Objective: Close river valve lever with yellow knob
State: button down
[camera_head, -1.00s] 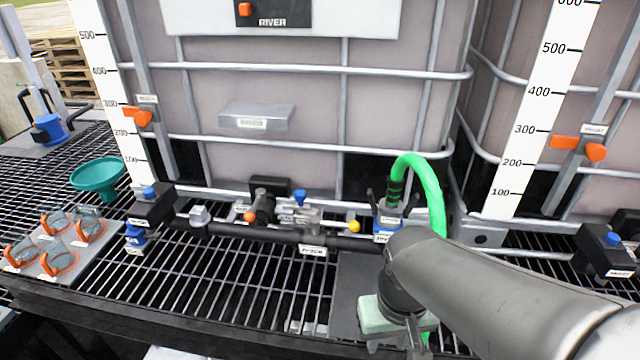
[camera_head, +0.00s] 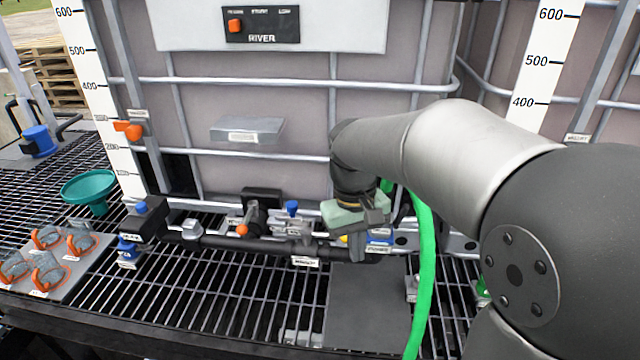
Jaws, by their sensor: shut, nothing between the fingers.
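The river valve sits on the black pipe in front of the RIVER tank, with a silver body (camera_head: 291,226) and a blue cap on top. Its lever runs to the right toward a yellow knob (camera_head: 343,238), of which only a sliver shows below my gripper. My gripper (camera_head: 356,240), with a pale green body, is over the right end of the lever, pointing down. It is shut and holds nothing. Its fingertips are close to the knob; I cannot tell whether they touch it.
An orange knob (camera_head: 242,230) on a black fitting stands left of the valve. A green hose (camera_head: 424,270) hangs right of my gripper. The dark pipe (camera_head: 225,243) runs along the grating. A teal funnel (camera_head: 89,188) and goggles (camera_head: 47,273) are at left. The front grating is mostly clear.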

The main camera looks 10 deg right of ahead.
jog(key=w+a+r+n+p, duration=0.1)
jog(key=w+r, duration=0.1)
jog(key=w, duration=0.8)
jog(key=g+p, duration=0.1)
jog(key=g, duration=0.1)
send_near(326, 235)
jog(key=w+d+r, duration=0.2)
jog(key=d+r, duration=0.1)
jog(key=x, duration=1)
jog(key=shift+w+d+f+n+p, duration=0.2)
jog(key=shift+n+p, duration=0.1)
jog(key=shift+p, duration=0.1)
